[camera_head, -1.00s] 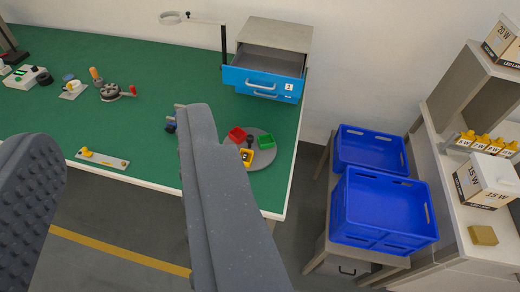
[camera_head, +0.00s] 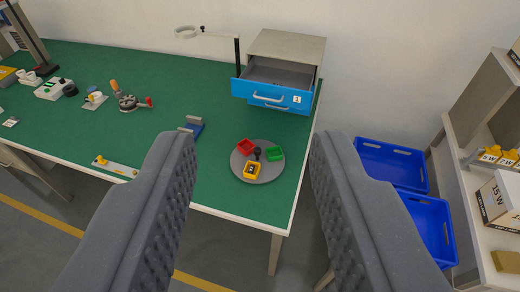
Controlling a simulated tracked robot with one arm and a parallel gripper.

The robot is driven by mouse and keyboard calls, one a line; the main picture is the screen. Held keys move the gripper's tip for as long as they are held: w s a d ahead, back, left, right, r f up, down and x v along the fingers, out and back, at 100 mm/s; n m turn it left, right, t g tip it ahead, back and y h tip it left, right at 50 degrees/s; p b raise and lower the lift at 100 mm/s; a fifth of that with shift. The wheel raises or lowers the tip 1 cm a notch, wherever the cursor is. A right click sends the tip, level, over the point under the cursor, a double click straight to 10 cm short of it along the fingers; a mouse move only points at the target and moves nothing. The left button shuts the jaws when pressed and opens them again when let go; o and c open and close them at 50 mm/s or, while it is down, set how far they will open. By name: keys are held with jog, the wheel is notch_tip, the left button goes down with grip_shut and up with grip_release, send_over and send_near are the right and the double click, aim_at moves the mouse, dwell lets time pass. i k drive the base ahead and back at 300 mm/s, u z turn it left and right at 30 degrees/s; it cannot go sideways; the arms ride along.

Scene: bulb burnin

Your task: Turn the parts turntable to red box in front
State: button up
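The parts turntable (camera_head: 268,176) is a round grey disc on the green table, near its right front corner. It carries a red box (camera_head: 245,146) at the back left, a green box (camera_head: 275,154) at the right and a yellow box (camera_head: 252,170) at the front. A black knob (camera_head: 257,153) stands at its middle. The yellow box holds something small and dark. My gripper (camera_head: 245,150) is open and empty. Its two grey fingers show to the left and right of the turntable in the picture, apart from it and nearer the camera.
A blue drawer unit (camera_head: 268,92) with its top drawer open stands behind the turntable. A lamp arm (camera_head: 238,55) rises beside it. Blue crates (camera_head: 390,165) stand right of the table. A blue-grey item (camera_head: 192,126) and a plate with a yellow knob (camera_head: 116,167) lie left.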

aim_at(268, 158)
jog(key=z, duration=0.05)
jog(key=i, duration=1)
jog(key=u, duration=0.05)
